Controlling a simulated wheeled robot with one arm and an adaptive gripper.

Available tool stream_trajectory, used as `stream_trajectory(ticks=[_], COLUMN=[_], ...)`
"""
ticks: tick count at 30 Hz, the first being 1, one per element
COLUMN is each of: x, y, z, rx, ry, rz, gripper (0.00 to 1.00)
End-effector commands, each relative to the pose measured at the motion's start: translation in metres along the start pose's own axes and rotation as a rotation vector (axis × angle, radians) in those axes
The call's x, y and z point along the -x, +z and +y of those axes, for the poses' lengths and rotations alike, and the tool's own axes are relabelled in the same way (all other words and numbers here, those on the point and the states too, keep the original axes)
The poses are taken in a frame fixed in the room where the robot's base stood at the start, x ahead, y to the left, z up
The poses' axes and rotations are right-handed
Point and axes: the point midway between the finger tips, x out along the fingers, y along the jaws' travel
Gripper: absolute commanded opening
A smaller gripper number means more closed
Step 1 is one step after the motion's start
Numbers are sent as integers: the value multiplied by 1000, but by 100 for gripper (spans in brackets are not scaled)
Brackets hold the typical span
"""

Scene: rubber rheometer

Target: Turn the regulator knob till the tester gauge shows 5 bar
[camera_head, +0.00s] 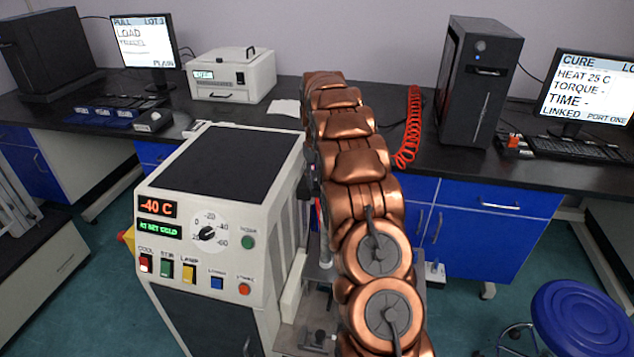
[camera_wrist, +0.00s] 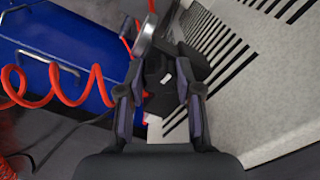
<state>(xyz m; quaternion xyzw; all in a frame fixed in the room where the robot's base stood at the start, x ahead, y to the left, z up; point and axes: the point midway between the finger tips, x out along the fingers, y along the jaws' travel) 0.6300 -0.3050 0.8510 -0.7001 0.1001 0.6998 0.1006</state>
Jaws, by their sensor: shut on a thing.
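The regulator knob (camera_wrist: 161,75) is black with a small white mark and shows in the middle of the wrist view. My gripper (camera_wrist: 160,90) has its two fingers on either side of the knob and is shut on it. A round metal-rimmed part (camera_wrist: 143,36), perhaps the gauge, stands just above the knob and is seen nearly edge-on. Its dial and needle cannot be read. In the head view my copper-coloured arm hides the gripper, knob and gauge.
A slatted pale housing (camera_wrist: 240,70) is close on the right in the wrist view. A coiled red hose (camera_wrist: 60,85) runs at left, before a blue cabinet (camera_wrist: 65,50). In the head view, a white machine (camera_head: 215,210) with a control panel stands left of my arm.

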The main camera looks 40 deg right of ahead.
Motion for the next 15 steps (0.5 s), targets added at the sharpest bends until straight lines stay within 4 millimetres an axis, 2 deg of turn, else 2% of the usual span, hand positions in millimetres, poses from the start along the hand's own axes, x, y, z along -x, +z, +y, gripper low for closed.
stream_trajectory(ticks=[6,15], x=[-2,-1], y=[1,0], z=[-1,-1], rx=[-179,-351], ry=[-1,0], rz=[-3,-3], gripper=[0,0])
